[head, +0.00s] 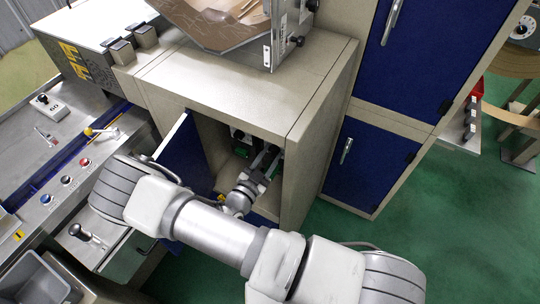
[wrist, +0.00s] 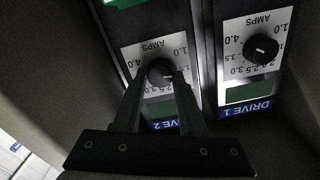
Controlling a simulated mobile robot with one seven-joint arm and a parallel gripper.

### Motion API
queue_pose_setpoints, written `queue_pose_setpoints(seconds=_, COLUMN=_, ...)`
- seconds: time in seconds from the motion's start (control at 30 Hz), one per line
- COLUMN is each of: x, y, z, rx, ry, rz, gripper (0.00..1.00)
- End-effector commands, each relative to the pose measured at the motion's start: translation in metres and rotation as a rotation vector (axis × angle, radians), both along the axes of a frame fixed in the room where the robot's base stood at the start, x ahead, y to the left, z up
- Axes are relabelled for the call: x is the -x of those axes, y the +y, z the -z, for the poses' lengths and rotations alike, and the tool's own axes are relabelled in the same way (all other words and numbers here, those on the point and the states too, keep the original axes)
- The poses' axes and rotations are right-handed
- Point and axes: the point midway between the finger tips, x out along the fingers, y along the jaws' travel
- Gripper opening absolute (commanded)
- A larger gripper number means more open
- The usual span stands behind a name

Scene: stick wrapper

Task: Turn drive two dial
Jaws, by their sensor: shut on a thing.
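The drive two dial (wrist: 159,70) is a round black knob on a white AMPS scale, above a blue "DRIVE 2" label (wrist: 166,125) in the wrist view. My gripper (wrist: 160,80) is shut on this knob, with a finger on each side of it. In the head view my gripper (head: 262,165) reaches into the open cabinet (head: 287,185), where the dials are too small to make out. The drive one dial (wrist: 261,50) is a similar black knob to the right in the wrist view, above a "DRIVE 1" label (wrist: 245,107), and is untouched.
The open blue door (head: 183,165) stands left of my arm, and the cabinet walls enclose my gripper closely. Green floor (head: 420,230) is clear at the right.

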Motion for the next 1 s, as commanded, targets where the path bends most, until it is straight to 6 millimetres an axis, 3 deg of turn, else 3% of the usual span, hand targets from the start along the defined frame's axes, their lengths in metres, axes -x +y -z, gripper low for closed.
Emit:
queue_pose_setpoints(seconds=0.07, x=0.0, y=0.0, z=0.001, rx=-0.001, ry=0.002, rz=-0.001, gripper=0.0)
queue_pose_setpoints(seconds=0.1, x=0.0, y=0.0, z=0.001, rx=-0.001, ry=0.002, rz=-0.001, gripper=0.44)
queue_pose_setpoints(seconds=0.27, x=0.0, y=0.0, z=0.001, rx=-0.001, ry=0.002, rz=-0.001, gripper=0.71)
queue_pose_setpoints(seconds=0.67, x=0.007, y=0.005, z=0.001, rx=-0.002, ry=-0.001, rz=-0.001, gripper=0.71)
queue_pose_setpoints(seconds=1.0, x=0.068, y=0.046, z=0.003, rx=-0.005, ry=0.001, rz=-0.005, gripper=0.71)
